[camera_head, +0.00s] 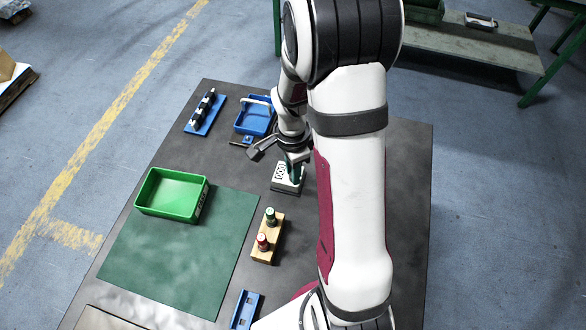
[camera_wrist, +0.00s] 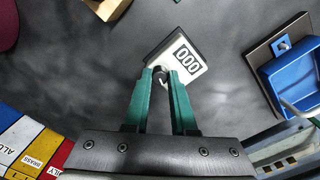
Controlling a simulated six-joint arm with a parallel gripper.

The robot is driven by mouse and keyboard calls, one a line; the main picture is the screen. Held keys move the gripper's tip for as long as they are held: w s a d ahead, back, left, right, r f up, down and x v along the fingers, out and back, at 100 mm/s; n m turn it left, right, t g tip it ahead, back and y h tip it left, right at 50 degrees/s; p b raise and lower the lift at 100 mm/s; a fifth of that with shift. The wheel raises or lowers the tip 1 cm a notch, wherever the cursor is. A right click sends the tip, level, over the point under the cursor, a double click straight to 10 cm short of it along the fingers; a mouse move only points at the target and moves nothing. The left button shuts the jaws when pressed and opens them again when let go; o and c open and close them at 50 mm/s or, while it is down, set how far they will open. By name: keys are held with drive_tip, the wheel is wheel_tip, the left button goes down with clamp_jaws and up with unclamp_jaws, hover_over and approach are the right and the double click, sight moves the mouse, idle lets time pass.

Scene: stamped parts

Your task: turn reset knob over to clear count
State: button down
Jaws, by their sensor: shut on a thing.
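The counter (camera_head: 286,178) is a small pale box on a dark base, standing on the dark table in the head view. The reset knob (camera_wrist: 160,73) is a small dark piece at the counter's near edge, mostly hidden between the fingers. My gripper (camera_wrist: 160,75) has green fingers, and their tips are closed on the knob. In the head view my gripper (camera_head: 294,165) comes down onto the counter from above, partly hidden by my arm.
A green bin (camera_head: 172,194) stands on the green mat (camera_head: 170,262) at left. A wooden block (camera_head: 267,238) with a green and a red-topped piece stands in front of the counter. A blue tray (camera_head: 254,115) and a blue rack (camera_head: 205,113) lie behind.

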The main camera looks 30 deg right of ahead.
drive_tip(key=c, duration=0.7)
unclamp_jaws()
drive_tip(key=shift+c, duration=0.2)
drive_tip(key=shift+r, duration=0.1)
wheel_tip(320, 180, up, 16)
drive_tip(key=shift+w, duration=0.15)
